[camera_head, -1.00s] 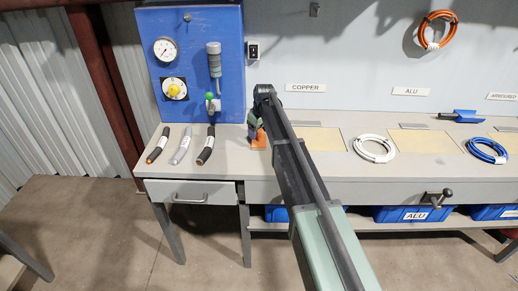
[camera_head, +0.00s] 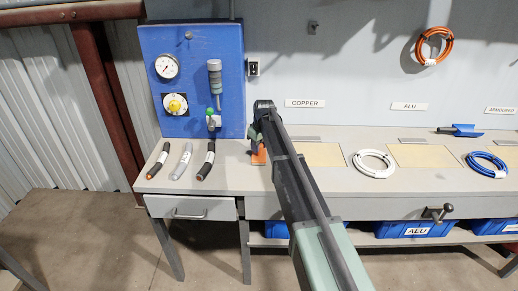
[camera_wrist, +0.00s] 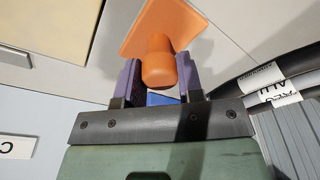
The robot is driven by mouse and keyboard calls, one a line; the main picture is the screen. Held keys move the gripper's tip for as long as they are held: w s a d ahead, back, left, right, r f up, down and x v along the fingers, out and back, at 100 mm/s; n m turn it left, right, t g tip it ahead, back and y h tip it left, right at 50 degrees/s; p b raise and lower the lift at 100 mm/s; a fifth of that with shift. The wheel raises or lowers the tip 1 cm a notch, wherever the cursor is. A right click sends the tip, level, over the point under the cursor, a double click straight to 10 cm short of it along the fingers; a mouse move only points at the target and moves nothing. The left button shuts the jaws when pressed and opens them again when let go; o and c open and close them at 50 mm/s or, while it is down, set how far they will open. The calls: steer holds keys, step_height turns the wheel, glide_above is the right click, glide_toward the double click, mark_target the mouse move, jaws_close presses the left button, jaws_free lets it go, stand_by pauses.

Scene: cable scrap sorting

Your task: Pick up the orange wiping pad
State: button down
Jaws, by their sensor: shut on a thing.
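The orange wiping pad (camera_wrist: 190,25) has a flat square plate and a rounded knob handle (camera_wrist: 158,68). In the wrist view the knob sits between the two purple-grey fingers of my gripper (camera_wrist: 160,82), which are shut on it. In the head view the pad (camera_head: 258,156) shows at the bench top, left of the copper panel, partly hidden by my arm and gripper (camera_head: 257,138). I cannot tell for sure whether the plate touches the bench.
Several cable pieces (camera_head: 181,161) lie on the bench to the left, under the blue panel (camera_head: 190,40) with gauge and valve. A white cable coil (camera_head: 373,163) and a blue coil (camera_head: 486,164) lie to the right. An orange coil (camera_head: 434,46) hangs on the wall.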

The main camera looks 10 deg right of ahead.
step_height(320, 180, up, 20)
steer(key=p, duration=1.9)
steer(key=shift+f, duration=0.2)
